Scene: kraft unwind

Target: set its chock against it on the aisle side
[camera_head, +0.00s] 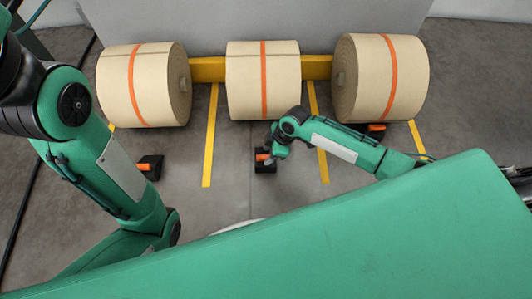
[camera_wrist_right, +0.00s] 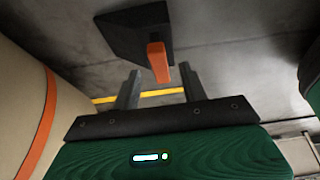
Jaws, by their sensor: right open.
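Three kraft paper rolls with orange bands lie along the back: a left roll (camera_head: 155,85), a middle roll (camera_head: 245,85) and a right roll (camera_head: 405,80). A black chock with an orange handle (camera_head: 264,168) sits on the floor in front of the middle roll, apart from it. My right gripper (camera_head: 270,157) is at this chock, partly hiding it. In the right wrist view the open fingers (camera_wrist_right: 160,88) point at the chock (camera_wrist_right: 136,32), with the end of its orange handle (camera_wrist_right: 158,62) between the fingertips, not gripped. My left gripper is out of view.
Another chock (camera_head: 150,166) lies on the floor at left, beside my left arm. A third chock (camera_head: 376,127) is close to the right roll. A yellow beam (camera_head: 208,70) runs behind the rolls.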

